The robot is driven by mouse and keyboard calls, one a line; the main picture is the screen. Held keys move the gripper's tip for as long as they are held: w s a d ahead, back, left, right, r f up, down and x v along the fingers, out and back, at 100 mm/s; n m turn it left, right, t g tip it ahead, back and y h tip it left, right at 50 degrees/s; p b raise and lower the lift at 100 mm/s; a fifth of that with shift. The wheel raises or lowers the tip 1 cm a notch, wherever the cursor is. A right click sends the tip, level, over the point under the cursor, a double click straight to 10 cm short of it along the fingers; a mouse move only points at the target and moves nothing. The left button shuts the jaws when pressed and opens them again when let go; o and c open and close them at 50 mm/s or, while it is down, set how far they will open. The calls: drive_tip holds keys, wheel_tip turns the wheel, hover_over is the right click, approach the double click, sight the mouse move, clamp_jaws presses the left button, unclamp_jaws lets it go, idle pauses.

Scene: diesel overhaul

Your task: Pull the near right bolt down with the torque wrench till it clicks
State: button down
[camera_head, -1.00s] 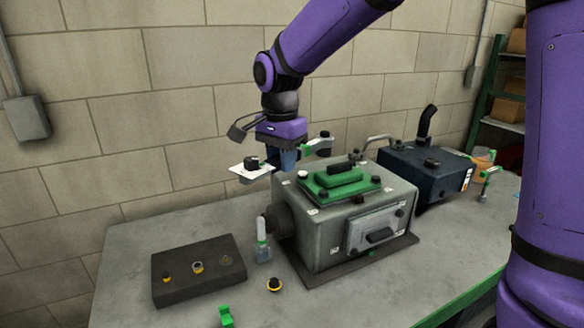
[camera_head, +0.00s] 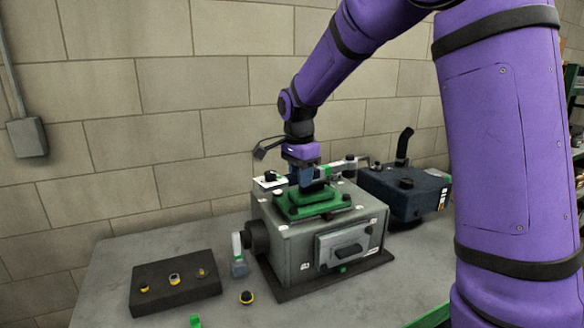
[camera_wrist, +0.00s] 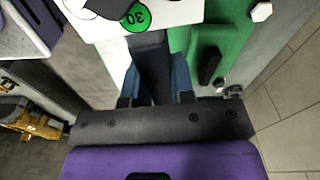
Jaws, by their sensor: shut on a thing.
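My gripper (camera_head: 306,178) is over the green cover (camera_head: 318,206) on top of the grey engine block (camera_head: 290,238). In the wrist view its blue fingers (camera_wrist: 156,80) are shut on the dark handle of the torque wrench (camera_wrist: 148,50). A white plate with a green disc marked 30 (camera_wrist: 136,16) shows beyond the fingers. In the head view the wrench's white plate (camera_head: 268,182) extends left of my gripper, and a bar with a black end (camera_head: 349,161) shows to the right. A black bolt head (camera_head: 346,197) is at the cover's near right corner. I cannot tell whether the wrench touches a bolt.
A dark block with several small fittings (camera_head: 150,300) lies at the left of the bench. A yellow-and-black part (camera_head: 246,297) and a clear bottle (camera_head: 239,262) stand near the engine. A dark blue unit (camera_head: 405,205) is behind right. The bench's left rear is clear.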

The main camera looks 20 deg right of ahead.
drive_tip(key=s+d+f+n, duration=0.2)
drive_tip(key=s+f+n, duration=0.2)
drive_tip(key=s+f, duration=0.1)
drive_tip(key=shift+s, duration=0.35)
drive_tip(key=shift+d+f, duration=0.1)
wheel_tip(320, 180, down, 2)
drive_tip(key=shift+f, duration=0.1)
idle(0.5)
drive_tip(key=shift+w+a, duration=0.35)
drive_tip(key=shift+w, duration=0.2)
drive_tip(key=shift+w+a, duration=0.2)
drive_tip(key=shift+w, duration=0.1)
idle(0.4)
